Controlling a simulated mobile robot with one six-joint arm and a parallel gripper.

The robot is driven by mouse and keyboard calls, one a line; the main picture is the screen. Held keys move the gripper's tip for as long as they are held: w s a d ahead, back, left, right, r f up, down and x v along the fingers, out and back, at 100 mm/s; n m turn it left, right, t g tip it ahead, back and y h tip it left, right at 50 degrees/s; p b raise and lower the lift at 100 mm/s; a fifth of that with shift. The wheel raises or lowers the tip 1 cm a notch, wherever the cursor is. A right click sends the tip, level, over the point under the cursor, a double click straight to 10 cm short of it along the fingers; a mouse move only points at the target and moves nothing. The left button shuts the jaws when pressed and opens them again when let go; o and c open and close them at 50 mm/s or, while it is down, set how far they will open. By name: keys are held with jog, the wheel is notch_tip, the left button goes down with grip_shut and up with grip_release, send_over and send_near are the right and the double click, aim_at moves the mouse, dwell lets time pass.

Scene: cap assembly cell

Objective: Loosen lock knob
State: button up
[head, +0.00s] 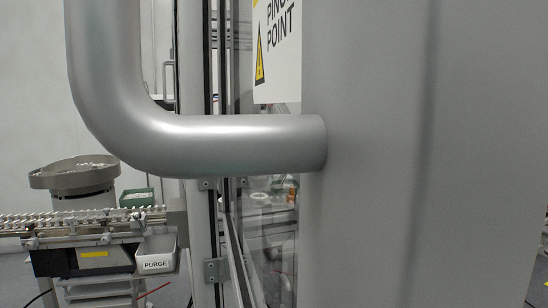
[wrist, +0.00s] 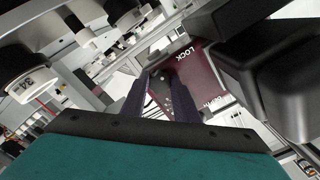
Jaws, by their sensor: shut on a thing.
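In the wrist view, the two dark fingers of my gripper (wrist: 163,92) reach away from the teal gripper body. A maroon plate (wrist: 203,75) lettered "LOCK" lies just past the fingertips, with more partly hidden lettering lower down. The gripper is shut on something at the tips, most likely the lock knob. The knob itself is too hidden and small to make out, so I cannot tell how far it is turned. The head view shows neither the gripper nor the knob.
In the wrist view, dark-and-white round heads (wrist: 40,80), one marked "34", hang at left, and a large black block (wrist: 275,75) crowds the right. In the head view, a bowl feeder (head: 75,173) and a white "PURGE" bin (head: 157,253) stand left. A pinch-point sign (head: 277,50) hangs behind.

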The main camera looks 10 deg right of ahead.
jog(key=shift+n, duration=0.5)
jog(key=o, duration=1.1)
jog(key=shift+c, duration=0.2)
jog(key=shift+s, duration=0.1)
jog(key=s+d, duration=0.2)
jog(key=s, duration=1.1)
jog(key=shift+s+d, duration=0.15)
jog(key=shift+d, duration=0.2)
